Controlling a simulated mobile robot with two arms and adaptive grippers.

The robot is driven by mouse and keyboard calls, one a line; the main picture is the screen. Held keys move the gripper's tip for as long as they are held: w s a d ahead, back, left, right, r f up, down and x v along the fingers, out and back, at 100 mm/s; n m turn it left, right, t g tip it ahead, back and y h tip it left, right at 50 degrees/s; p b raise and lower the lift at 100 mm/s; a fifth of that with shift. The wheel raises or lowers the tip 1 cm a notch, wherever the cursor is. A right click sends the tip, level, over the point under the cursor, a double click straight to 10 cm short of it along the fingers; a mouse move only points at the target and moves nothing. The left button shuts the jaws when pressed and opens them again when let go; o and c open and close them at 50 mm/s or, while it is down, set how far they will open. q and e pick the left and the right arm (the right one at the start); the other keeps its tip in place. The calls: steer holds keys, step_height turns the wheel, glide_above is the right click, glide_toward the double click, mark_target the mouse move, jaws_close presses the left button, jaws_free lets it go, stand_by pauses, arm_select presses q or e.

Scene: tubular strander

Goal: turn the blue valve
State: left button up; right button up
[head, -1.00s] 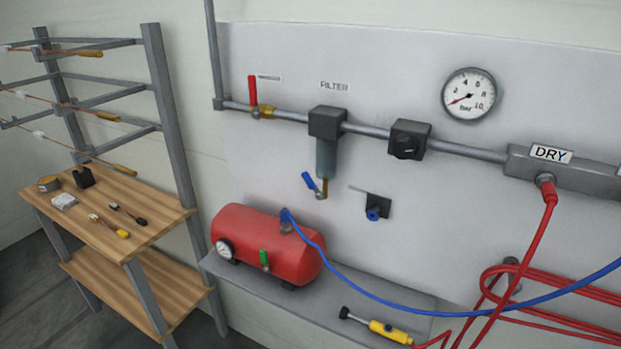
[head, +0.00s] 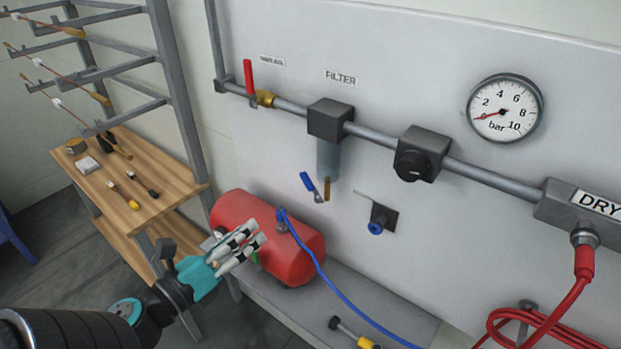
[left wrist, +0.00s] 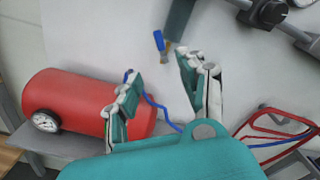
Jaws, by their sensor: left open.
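The blue valve is a small blue lever (head: 309,184) on a brass fitting (head: 327,189) under the grey filter bowl (head: 328,158). The lever slants up to the left in the head view. It also shows in the left wrist view (left wrist: 159,41), beyond and between my fingertips. My left gripper (head: 257,232) is open and empty, below and left of the lever and apart from it. In the head view its fingers overlap the red tank. In the left wrist view the open fingers (left wrist: 160,70) point toward the panel. My right gripper is not in view.
A red-handled valve (head: 249,75) is on the pipe above left. A wooden bench (head: 160,205) stands left.

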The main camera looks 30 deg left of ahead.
arm_select(q)
steer(key=b, duration=0.6)
glide_toward(305, 183)
steer(key=w, duration=0.5)
steer(key=shift+w+d+r+p, duration=0.2)
steer(key=shift+w+d+p, duration=0.05)
steer(key=shift+p, duration=0.05)
steer(key=shift+w+d+f+p, duration=0.1)
steer(key=shift+w+p, duration=0.25)
steer(key=shift+w, duration=1.1)
jaws_close()
